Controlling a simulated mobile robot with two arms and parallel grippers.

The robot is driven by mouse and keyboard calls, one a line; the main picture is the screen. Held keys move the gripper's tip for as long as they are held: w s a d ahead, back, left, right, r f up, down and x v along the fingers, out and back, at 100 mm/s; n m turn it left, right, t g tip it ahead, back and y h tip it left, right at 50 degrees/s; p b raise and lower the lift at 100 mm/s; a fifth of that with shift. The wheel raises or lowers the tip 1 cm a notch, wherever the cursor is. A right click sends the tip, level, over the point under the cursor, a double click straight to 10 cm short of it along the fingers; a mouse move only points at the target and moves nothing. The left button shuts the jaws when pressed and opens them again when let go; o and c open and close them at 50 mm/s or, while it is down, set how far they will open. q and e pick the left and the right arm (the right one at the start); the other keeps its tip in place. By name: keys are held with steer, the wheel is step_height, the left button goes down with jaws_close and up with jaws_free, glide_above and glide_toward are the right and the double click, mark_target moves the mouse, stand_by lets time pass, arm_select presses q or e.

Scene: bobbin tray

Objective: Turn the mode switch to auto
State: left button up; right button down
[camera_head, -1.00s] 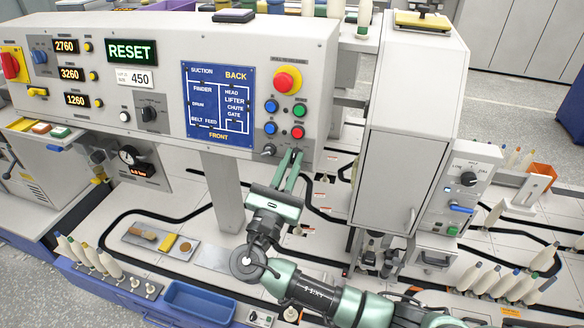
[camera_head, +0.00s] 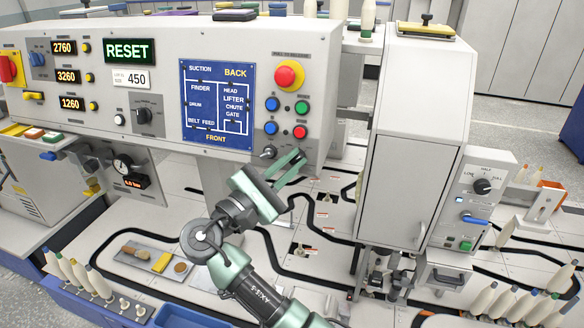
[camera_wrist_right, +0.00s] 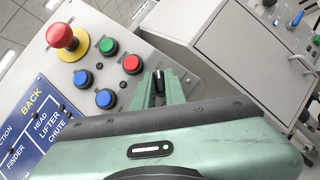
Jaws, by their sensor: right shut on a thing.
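The mode switch (camera_wrist_right: 158,76) appears as a small dark part between my right fingertips in the right wrist view, below the red button. Its markings and setting are hidden. My right gripper (camera_head: 297,160) is at the lower right of the control panel in the head view, its fingers tilted up to the right. It also shows in the right wrist view (camera_wrist_right: 157,84), shut on the switch. In the head view the fingers cover the switch. My left gripper is out of view.
A dark selector knob (camera_head: 268,152) sits just left of my right fingers. Above are a blue button (camera_head: 270,128), a red button (camera_head: 300,132) and a red emergency knob (camera_head: 289,74). A grey cabinet (camera_head: 408,150) stands to the right.

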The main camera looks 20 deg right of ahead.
steer(key=shift+f, duration=0.1)
stand_by(0.3)
steer(key=c, duration=1.5)
jaws_free()
steer(key=shift+o, duration=0.2)
